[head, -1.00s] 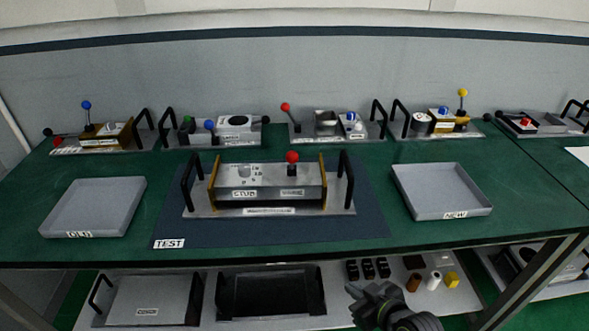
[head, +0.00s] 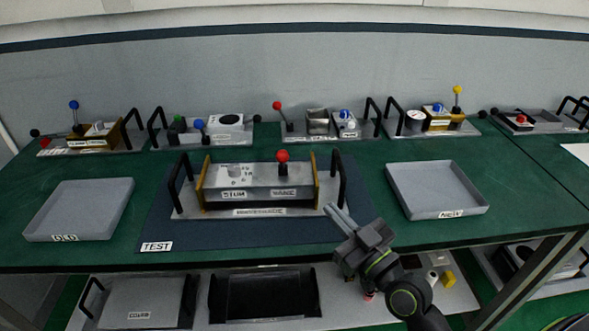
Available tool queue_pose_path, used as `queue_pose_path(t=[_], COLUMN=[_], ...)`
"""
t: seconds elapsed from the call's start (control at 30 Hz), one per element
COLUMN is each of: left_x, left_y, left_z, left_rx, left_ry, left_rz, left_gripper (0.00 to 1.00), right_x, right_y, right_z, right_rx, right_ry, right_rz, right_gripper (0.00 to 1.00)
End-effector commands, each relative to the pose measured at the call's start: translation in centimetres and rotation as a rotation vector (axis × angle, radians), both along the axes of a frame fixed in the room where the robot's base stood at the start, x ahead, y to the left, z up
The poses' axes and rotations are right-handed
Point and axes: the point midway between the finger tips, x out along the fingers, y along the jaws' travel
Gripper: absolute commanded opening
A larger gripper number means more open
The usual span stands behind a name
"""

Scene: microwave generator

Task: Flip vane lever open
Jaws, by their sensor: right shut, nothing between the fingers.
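The microwave test unit (head: 262,199) sits on the dark TEST mat (head: 200,233) in the middle of the table. It has a metal box with brass-coloured end plates and black handles at both ends. The vane lever, a short dark stem with a red ball (head: 282,156), stands upright on the right part of the box, above the VANE label. My right gripper (head: 335,212) is shut and empty, in front of the unit's right end. It points up and left, below and to the right of the red ball, apart from it. My left gripper is not in view.
A grey OLD tray (head: 80,236) lies left and a grey NEW tray (head: 437,211) lies right, both empty. Several other units with coloured knobs line the back of the table. A lower shelf holds a COVER plate (head: 140,303) and small parts.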

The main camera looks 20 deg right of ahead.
Motion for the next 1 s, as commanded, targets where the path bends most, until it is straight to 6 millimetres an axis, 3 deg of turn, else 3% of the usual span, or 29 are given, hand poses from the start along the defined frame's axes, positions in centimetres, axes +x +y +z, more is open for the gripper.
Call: queue_pose_path(t=[0.27, 0.43, 1.0], left_x=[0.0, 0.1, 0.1], left_y=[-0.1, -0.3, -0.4], left_z=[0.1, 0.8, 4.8], left_rx=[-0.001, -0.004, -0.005], left_ry=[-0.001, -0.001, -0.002], left_rz=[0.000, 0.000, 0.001], left_gripper=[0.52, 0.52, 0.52], right_x=[0.1, 1.4, 11.5], right_y=[0.0, 0.4, 3.2], right_z=[0.0, 0.5, 2.6], right_rx=[0.001, 0.003, 0.002], right_ry=[0.001, 0.001, 0.003], right_rz=[0.000, 0.001, 0.001], right_gripper=[0.00, 0.00, 0.00])
